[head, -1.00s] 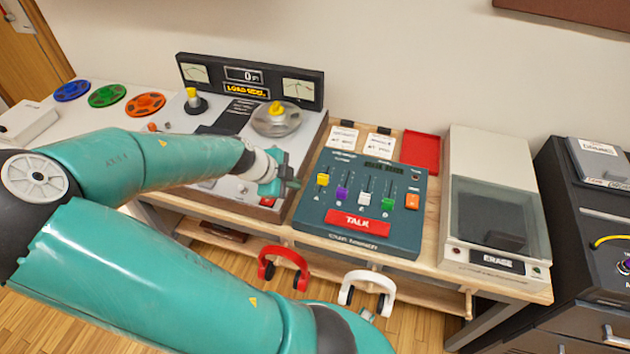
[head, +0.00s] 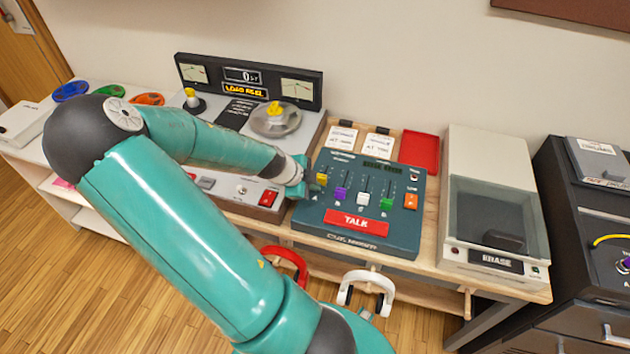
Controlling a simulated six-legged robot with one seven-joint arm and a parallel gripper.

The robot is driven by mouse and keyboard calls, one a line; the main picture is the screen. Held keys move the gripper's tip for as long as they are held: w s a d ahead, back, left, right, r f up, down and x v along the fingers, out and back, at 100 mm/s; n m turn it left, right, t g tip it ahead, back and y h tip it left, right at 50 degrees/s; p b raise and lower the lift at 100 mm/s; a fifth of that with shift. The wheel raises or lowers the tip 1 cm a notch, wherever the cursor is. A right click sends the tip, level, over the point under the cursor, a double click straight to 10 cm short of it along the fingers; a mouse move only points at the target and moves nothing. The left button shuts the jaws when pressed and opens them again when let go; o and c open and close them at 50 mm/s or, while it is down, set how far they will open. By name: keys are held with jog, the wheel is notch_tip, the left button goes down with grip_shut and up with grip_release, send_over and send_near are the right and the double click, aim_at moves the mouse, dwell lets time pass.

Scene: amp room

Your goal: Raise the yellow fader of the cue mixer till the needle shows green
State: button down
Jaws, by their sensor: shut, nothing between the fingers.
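The cue mixer (head: 290,214) is a dark blue-grey desk unit with a red TALK bar (head: 357,223) along its front. Its yellow fader (head: 321,179) is the leftmost of a row of coloured fader caps, with purple (head: 341,194), white (head: 362,199), green (head: 386,204) and orange (head: 411,201) to its right. My gripper (head: 308,182) is shut and empty at the mixer's left edge, close beside the yellow fader. I cannot tell whether it touches the cap. The needle on the mixer is too small to read from here.
A tape machine (head: 262,149) with two meters stands left of the mixer. A grey box marked ERASE (head: 497,259) stands to the right. A red tray (head: 420,153) and white cards (head: 341,138) lie behind. Red (head: 287,262) and white headphones (head: 366,287) hang below the front edge.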

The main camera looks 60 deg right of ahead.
aim_at(322, 179)
jog(key=shift+w+d, duration=0.15)
jog(key=shift+d, duration=0.55)
jog(key=shift+w+d, duration=0.1)
jog(key=shift+d, duration=0.65)
jog(key=shift+a, duration=0.15)
